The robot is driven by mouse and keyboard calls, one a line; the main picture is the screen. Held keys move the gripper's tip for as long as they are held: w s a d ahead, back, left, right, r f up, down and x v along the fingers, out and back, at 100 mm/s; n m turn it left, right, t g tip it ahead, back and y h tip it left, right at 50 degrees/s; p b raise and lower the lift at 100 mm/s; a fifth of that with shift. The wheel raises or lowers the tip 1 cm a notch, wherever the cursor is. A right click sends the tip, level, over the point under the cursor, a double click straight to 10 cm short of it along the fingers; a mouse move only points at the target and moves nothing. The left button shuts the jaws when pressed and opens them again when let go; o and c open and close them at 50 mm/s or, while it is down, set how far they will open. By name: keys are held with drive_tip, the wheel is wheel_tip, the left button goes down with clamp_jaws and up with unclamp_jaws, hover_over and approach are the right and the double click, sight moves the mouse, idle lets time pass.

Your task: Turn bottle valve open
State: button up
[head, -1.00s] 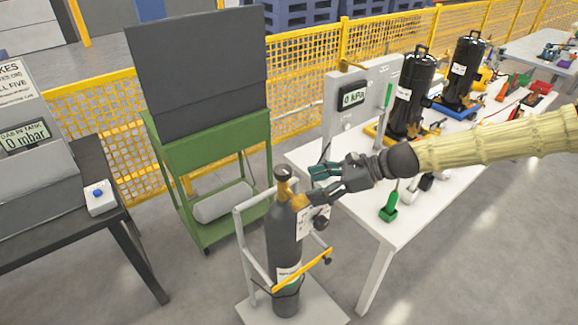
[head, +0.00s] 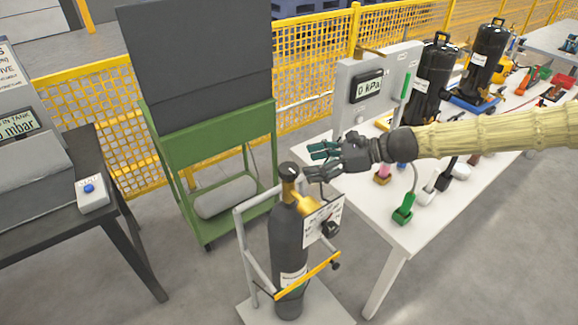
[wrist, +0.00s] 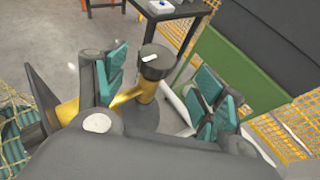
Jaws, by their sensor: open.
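The gas bottle (head: 287,245) is a dark grey cylinder standing upright in a trolley. Its valve has a brass body and a dark round handwheel (head: 289,169) on top. In the wrist view the handwheel (wrist: 155,60) has a small white mark and shows between and beyond the fingers. My gripper (head: 316,162) is open, its teal-padded fingers pointing left toward the handwheel, just to its right. In the wrist view my gripper (wrist: 160,82) has one finger on each side of the valve. No contact with the handwheel is clear.
The trolley has a yellow bar (head: 308,275) and grey frame. A white table (head: 395,230) with a gauge panel (head: 350,92) and black compressors stands right. A green cart (head: 220,140) is behind, a dark bench (head: 75,220) left. Yellow mesh fencing (head: 100,118) runs behind.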

sight(291, 168)
drive_tip(key=shift+p+x, duration=0.8)
drive_tip(key=shift+x, duration=2.9)
drive_tip(key=shift+s+r, duration=0.15)
drive_tip(key=c, duration=1)
